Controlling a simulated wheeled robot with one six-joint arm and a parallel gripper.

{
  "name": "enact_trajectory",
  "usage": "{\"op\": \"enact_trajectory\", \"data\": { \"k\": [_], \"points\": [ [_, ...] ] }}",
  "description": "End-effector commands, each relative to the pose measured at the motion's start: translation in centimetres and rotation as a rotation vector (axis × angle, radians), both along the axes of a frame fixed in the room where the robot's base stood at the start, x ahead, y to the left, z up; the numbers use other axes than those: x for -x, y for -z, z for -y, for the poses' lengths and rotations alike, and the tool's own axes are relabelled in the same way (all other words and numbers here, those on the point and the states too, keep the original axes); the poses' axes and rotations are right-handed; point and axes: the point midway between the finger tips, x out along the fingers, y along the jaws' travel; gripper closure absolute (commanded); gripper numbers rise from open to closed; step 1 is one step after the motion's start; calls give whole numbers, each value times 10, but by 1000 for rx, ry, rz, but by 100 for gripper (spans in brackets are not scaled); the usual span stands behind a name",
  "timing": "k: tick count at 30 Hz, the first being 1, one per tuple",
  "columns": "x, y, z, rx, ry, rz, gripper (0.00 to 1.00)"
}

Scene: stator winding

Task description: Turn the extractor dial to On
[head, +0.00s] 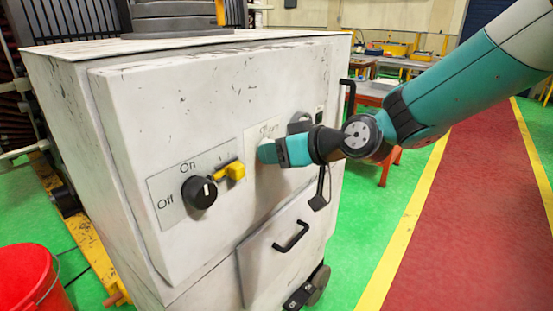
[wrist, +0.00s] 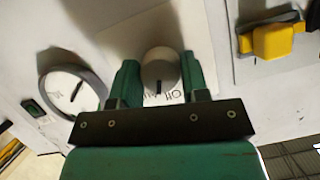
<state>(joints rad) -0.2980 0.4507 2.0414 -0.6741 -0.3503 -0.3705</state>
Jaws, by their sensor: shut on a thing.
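A black dial (head: 199,192) with a white mark sits on a plate on the cabinet front. "On" is printed above it and "Off" to its left; its mark points roughly upward. No word naming the extractor is readable. My gripper (head: 267,153) is to the right of this dial, at a second, partly hidden label panel (head: 263,133). In the wrist view my gripper (wrist: 159,80) is shut on a pale round knob (wrist: 160,65) with a dark mark. Upside-down lettering, apparently including "Off", shows beside it. The head view hides this knob behind my gripper.
A yellow lever (head: 233,171) sticks out right of the black dial; it also shows in the wrist view (wrist: 272,41). A round gauge (wrist: 70,88) is left of my gripper there. A drawer handle (head: 291,236) is below. A red bucket (head: 32,281) stands at lower left.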

Motion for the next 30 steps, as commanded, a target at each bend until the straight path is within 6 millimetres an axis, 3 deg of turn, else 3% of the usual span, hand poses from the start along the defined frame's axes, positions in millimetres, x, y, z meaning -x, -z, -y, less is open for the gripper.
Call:
{"op": "enact_trajectory", "data": {
  "k": [30],
  "points": [
    [-3,2,2,-579,4,-740,82]
  ]
}}
